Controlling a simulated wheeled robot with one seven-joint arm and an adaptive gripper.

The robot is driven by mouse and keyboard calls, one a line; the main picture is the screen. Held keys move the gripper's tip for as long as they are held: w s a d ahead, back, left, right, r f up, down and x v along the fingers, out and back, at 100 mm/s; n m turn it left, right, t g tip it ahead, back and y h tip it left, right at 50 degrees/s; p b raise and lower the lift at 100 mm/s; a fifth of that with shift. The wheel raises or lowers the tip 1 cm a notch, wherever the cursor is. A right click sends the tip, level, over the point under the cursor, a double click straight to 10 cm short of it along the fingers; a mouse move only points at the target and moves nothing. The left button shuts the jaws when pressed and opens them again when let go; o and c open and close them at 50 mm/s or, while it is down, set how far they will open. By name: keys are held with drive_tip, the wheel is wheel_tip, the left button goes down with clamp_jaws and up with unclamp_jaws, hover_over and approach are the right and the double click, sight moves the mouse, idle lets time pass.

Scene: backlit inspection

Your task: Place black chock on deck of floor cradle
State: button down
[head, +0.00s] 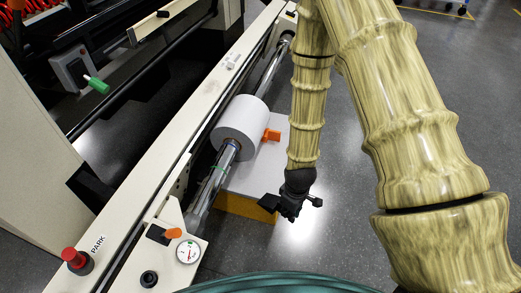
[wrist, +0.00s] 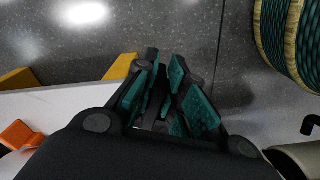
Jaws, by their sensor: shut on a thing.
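My gripper (head: 290,207) is shut, hanging over the right edge of the floor cradle. In the wrist view, a dark piece shows between the teal pads of my gripper (wrist: 165,76); it looks like the black chock (wrist: 156,106), mostly hidden by the fingers. The floor cradle has a white deck (head: 243,180) on a yellow base (head: 243,208). The deck also shows at the left of the wrist view (wrist: 62,108). A white roll (head: 240,122) lies over the deck on a metal shaft. An orange chock (head: 271,134) sits at its right side.
The cream machine rail (head: 190,137) runs diagonally left of the cradle. A panel with a red PARK button (head: 76,258) and a gauge (head: 188,251) is at the lower left. Grey floor (head: 345,205) is open right of the cradle.

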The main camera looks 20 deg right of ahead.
drive_tip(key=shift+w+f, duration=0.15)
drive_tip(key=shift+w, duration=0.05)
drive_tip(key=w+b, duration=0.1)
drive_tip(key=w, duration=0.4)
drive_tip(key=w+a+f+b, duration=0.1)
drive_tip(key=w+b, duration=0.1)
drive_tip(key=w, duration=0.3)
drive_tip(key=w+b, duration=0.2)
drive_tip(key=w, duration=0.3)
drive_tip(key=shift+w+a+f, duration=0.1)
drive_tip(key=shift+a+f, duration=0.05)
drive_tip(key=shift+f, duration=0.05)
drive_tip(key=shift+f+b, duration=1.3)
drive_tip(key=shift+f, duration=0.5)
drive_tip(key=shift+r, duration=0.1)
drive_tip(key=c, duration=1.5)
unclamp_jaws()
